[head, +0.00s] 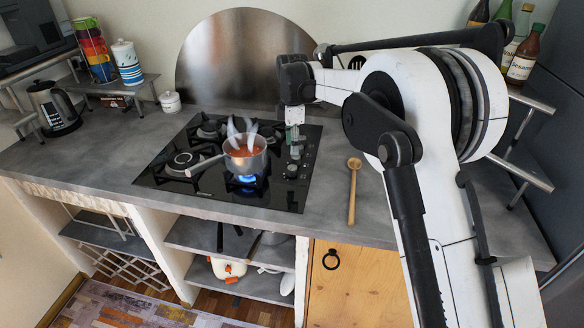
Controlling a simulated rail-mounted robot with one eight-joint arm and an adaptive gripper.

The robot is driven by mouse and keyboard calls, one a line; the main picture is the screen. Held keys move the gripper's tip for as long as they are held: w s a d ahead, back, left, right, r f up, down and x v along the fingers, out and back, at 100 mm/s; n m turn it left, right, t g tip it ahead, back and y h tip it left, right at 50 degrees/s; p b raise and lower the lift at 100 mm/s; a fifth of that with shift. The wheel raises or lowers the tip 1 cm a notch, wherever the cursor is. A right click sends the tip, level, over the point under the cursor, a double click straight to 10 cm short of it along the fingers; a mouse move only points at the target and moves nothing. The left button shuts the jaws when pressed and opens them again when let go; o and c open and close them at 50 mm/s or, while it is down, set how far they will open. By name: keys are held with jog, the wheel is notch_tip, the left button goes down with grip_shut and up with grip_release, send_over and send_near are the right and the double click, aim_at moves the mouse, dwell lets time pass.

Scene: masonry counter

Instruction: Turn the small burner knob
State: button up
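The black glass cooktop (218,190) is set into the grey counter. Its knobs stand in a row along its right side; the front knob (292,170) shows clearly, while those farther back are partly covered by my gripper. I cannot tell which knob belongs to the small burner. My gripper (294,140) points down over the knob row, near its middle. At this size I cannot tell whether it touches a knob or whether its fingers are open or shut.
A steaming saucepan (246,160) of red food sits over a blue flame (246,179) at the front right burner, handle pointing left. A wooden spoon (353,190) lies right of the cooktop. A kettle (52,107) stands far left. Sauce bottles (522,58) stand at the back right.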

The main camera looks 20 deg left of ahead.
aim_at(292, 167)
notch_tip(292, 167, down, 10)
jog(key=shift+r+p, duration=0.1)
jog(key=shift+p, duration=0.3)
jog(key=shift+c, duration=0.2)
